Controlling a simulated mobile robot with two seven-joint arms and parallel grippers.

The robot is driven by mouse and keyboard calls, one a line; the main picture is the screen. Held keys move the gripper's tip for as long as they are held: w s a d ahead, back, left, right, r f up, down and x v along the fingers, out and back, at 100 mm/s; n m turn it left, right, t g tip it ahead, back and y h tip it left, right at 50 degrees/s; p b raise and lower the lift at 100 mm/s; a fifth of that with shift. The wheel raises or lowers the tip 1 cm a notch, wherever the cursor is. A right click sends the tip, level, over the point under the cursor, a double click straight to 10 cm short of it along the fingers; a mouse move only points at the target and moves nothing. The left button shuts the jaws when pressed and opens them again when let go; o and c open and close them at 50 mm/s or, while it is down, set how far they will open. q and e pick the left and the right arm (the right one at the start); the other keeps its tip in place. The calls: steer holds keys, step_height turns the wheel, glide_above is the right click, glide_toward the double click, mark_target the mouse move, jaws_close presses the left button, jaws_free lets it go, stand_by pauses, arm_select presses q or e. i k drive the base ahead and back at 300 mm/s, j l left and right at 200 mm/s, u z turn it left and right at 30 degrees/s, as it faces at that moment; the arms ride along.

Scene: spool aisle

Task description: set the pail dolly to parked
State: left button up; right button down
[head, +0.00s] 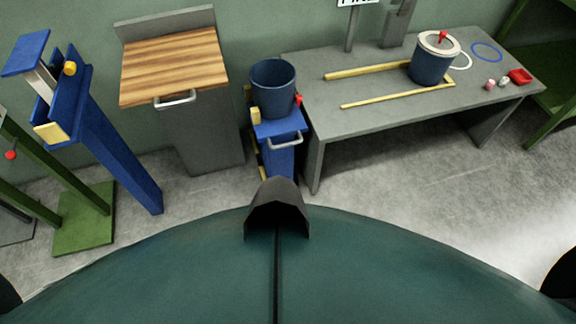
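The pail dolly (278,150) is a blue stand with a pale handle bar on its front, in the middle of the head view. A dark blue open pail (273,88) sits on its top, upright. The dolly stands at the left end of a grey table, close to it; whether they touch is hard to tell. A small red piece and yellow pieces show beside the pail. The dolly's lower part is hidden behind my own body. Neither of my grippers is in view.
The grey table (385,117) carries yellow rails, a lidded blue pail (433,60), rings and small red and white items. A wood-topped cabinet (200,120) stands left of the dolly. A blue post stand (115,150) is farther left. Bare floor shows between them.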

mark_target(276, 138)
steer(key=j+z, duration=0.15)
steer(key=j, duration=0.35)
steer(key=i+j, duration=0.2)
steer(key=i, duration=0.2)
steer(key=i+j, duration=0.25)
steer(key=i, duration=0.2)
